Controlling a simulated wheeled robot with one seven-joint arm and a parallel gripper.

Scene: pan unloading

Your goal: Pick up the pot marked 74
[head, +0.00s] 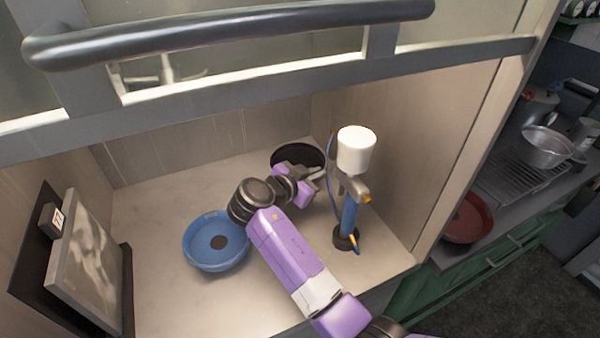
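No pot with a readable 74 shows in the head view. A dark round pot or pan (290,154) stands at the back of the cabinet shelf, partly covered by my arm. A blue round pan (216,260) with a dark disc at its centre stands on the shelf, left of my arm. My purple arm reaches in from the lower right. My gripper (319,173) is at the right front of the dark pot, close to its rim. I cannot tell whether it touches the pot or whether its fingers are open or shut.
A blue stand with a white cylinder (356,152) rises just right of my gripper. A framed picture (85,265) with a small number tag leans at the left wall. A grey rail crosses above the opening. The shelf's left front is clear.

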